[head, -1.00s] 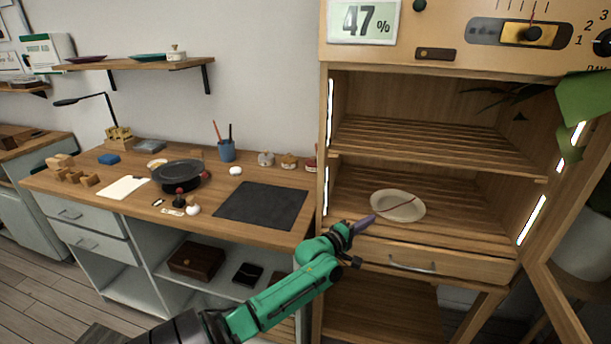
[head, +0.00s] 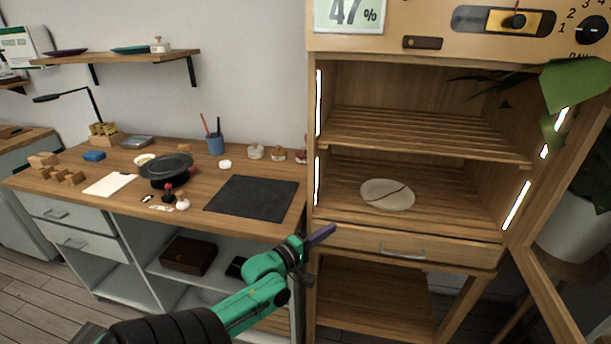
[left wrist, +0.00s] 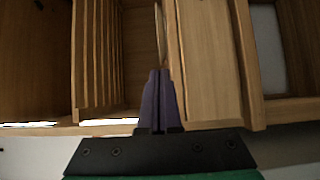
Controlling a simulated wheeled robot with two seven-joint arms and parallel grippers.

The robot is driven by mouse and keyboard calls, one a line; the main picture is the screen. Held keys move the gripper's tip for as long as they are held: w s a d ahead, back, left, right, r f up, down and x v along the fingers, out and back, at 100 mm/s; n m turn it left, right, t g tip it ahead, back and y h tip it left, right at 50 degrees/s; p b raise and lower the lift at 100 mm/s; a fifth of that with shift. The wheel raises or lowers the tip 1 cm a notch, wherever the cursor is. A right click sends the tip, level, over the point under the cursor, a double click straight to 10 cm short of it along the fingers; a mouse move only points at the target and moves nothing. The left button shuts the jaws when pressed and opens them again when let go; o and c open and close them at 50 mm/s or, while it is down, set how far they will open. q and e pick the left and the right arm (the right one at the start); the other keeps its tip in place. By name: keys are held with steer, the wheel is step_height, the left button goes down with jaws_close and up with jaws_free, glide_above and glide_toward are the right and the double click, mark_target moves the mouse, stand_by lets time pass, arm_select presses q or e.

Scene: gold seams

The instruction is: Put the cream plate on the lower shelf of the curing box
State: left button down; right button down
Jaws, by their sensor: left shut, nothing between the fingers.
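The cream plate (head: 387,194), with a dark red seam across it, lies on the slatted lower shelf (head: 454,212) of the wooden curing box (head: 312,120). It looks flat, with nothing touching it. My left gripper (head: 320,235) is shut and empty, in front of the box's lower left edge and apart from the plate. In the left wrist view its purple fingers (left wrist: 157,100) are together, with shelf slats and box wood beyond them. My right gripper is not in view.
The box's upper shelf (head: 420,132) is empty. An open door (head: 540,265) and a potted plant (head: 575,90) stand at the right. A drawer (head: 405,247) sits below the lower shelf. The workbench at left holds a dark mat (head: 252,199) and a black turntable (head: 166,170).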

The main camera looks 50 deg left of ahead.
arm_select(q)
steer(key=s, duration=0.7)
steer(key=shift+s, duration=0.35)
steer(key=s+a+f+m+g+y, duration=0.1)
steer(key=s+f+m+g, duration=0.25)
steer(key=f, duration=0.95)
steer(key=s+a+f+m+g+y, duration=0.1)
steer(key=s+a+f+m+g, duration=0.3)
steer(key=f, duration=0.9)
steer(key=s+d+f+m+g+h, duration=0.2)
steer(key=s+d+f+m+g, duration=0.7)
steer(key=s+d+f, duration=1)
step_height(320, 180, down, 4)
steer(key=s+m, duration=0.1)
steer(key=m, duration=0.3)
steer(key=shift+s+d+r+p, duration=0.2)
steer(key=shift+d+p, duration=0.15)
